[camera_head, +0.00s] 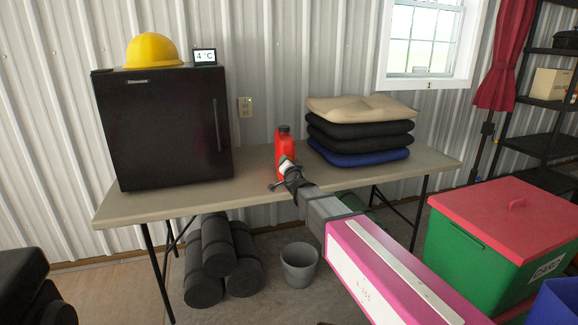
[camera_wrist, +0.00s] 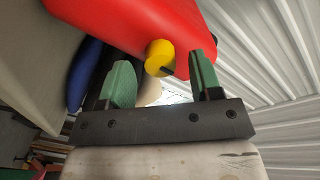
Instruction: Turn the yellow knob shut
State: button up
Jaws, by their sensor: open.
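A red jug (camera_head: 284,143) with a dark cap stands upright on the table, right of the fridge. Its red body (camera_wrist: 150,22) fills the top of the wrist view. The yellow knob (camera_wrist: 159,55) sticks out from the jug's lower part in the wrist view, with a small dark mark on its side. In the head view the knob is hidden behind my gripper (camera_head: 281,172). In the wrist view my gripper (camera_wrist: 160,66) is open, its two green fingers apart. The knob shows between the fingertips, nearer the right finger; I cannot tell whether they touch.
The table (camera_head: 190,198) also bears a black fridge (camera_head: 160,130) with a yellow helmet (camera_head: 153,50) on top, and stacked cushions (camera_head: 358,128) close right of the jug. A grey bucket (camera_head: 299,266) stands below. The tabletop before the cushions is clear.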

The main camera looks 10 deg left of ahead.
jog(key=v, duration=1)
jog(key=shift+s, duration=0.25)
jog(key=shift+d+f, duration=0.1)
jog(key=shift+d, duration=0.05)
jog(key=s+d+f+n+g+h, duration=0.2)
jog(key=d+f+n+g, duration=0.5)
jog(key=d+f, duration=1.2)
jog(key=s+d+f+m+g+h, duration=0.1)
jog(key=s+d+f+g+h, duration=0.1)
jog(key=s+d, duration=0.4)
jog(key=s+d+f+m+g+h, duration=0.1)
jog(key=s+d+f+g, duration=0.4)
jog(key=d, duration=1)
jog(key=s+g+h, duration=0.1)
jog(key=g, duration=0.1)
jog(key=shift+f+m+g+h, duration=0.25)
jog(key=shift+m+g+h, duration=0.05)
jog(key=shift+h, duration=0.1)
